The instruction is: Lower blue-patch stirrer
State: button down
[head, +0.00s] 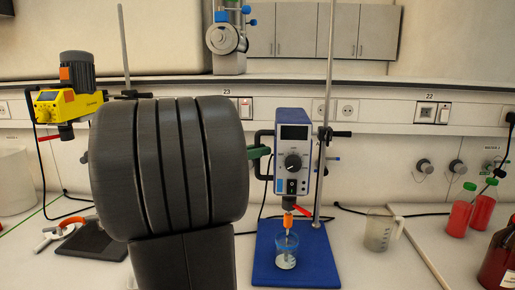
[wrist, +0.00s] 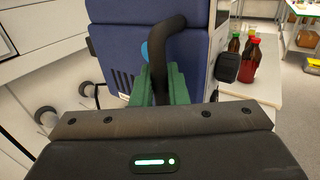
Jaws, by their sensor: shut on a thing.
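The blue and white stirrer (head: 293,150) is mounted upright on a metal rod (head: 323,120) above a blue base plate (head: 312,265). An orange chuck (head: 288,220) hangs below it, over a glass beaker (head: 286,260) on the plate. My gripper (head: 259,153) reaches in from the left, and its green fingers are shut on the stirrer's black handle (head: 257,170). In the wrist view the fingers (wrist: 160,88) close around the handle (wrist: 164,60), with the blue housing (wrist: 125,40) right behind. My arm hides part of the bench at left.
A yellow stirrer (head: 68,104) stands at left. A measuring jug (head: 379,232), red bottles (head: 459,216) and a dark brown bottle (head: 500,262) stand at right. Bare bench lies between the blue plate and the jug. A cable runs along the back.

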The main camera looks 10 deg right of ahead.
jog(key=shift+f, duration=0.45)
jog(key=c, duration=1.8)
grip_release()
jog(key=shift+r, duration=0.1)
jog(key=b+v, duration=0.1)
jog(key=v, duration=1.3)
jog(key=shift+w+d, duration=0.1)
jog(key=x, duration=0.7)
jog(key=p+x, duration=0.1)
jog(key=x, duration=0.5)
jog(key=shift+d+r, duration=0.2)
jog(key=shift+d, duration=0.2)
